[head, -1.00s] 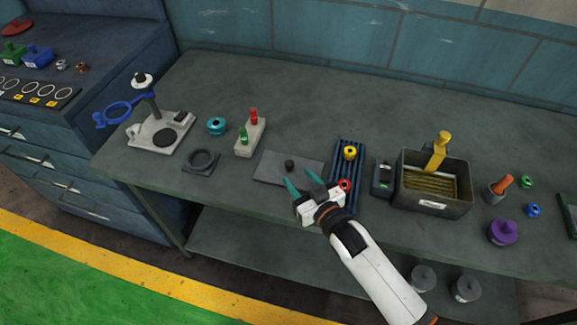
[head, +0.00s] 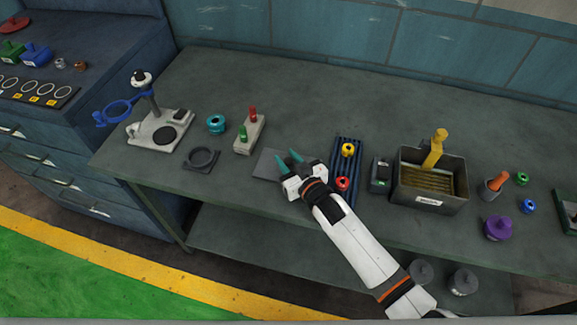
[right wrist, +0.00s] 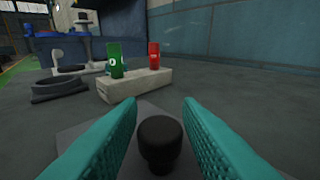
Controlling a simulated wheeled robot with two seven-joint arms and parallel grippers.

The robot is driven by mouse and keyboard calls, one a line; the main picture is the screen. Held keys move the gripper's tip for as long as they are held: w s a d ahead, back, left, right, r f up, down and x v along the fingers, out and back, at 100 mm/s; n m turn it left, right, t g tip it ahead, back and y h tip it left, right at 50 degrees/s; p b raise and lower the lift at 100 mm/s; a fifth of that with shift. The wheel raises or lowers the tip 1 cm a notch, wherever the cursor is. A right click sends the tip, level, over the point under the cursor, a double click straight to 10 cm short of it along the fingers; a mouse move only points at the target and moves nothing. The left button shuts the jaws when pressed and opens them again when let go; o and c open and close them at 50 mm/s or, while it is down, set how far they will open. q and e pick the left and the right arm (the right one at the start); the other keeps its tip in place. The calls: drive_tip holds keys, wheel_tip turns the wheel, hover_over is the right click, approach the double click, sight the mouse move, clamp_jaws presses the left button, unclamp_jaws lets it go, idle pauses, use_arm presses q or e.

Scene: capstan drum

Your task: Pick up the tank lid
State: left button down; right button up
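The tank lid is a flat grey plate (head: 266,165) with a black knob, lying on the bench in the head view. In that view my right gripper (head: 288,160) hides the knob and part of the plate. In the right wrist view the black knob (right wrist: 160,140) stands upright between the two teal fingers of my right gripper (right wrist: 159,112). The fingers are open, with a gap visible on each side of the knob. The plate (right wrist: 148,112) shows behind and below them. My left gripper is not in view.
A pale block with green and red pegs (head: 249,135) stands left of the lid. A dark ribbed tray (head: 347,185) with yellow and red rings is close on the right. An open grey tank (head: 430,200) stands farther right. The bench behind the lid is clear.

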clamp_jaws()
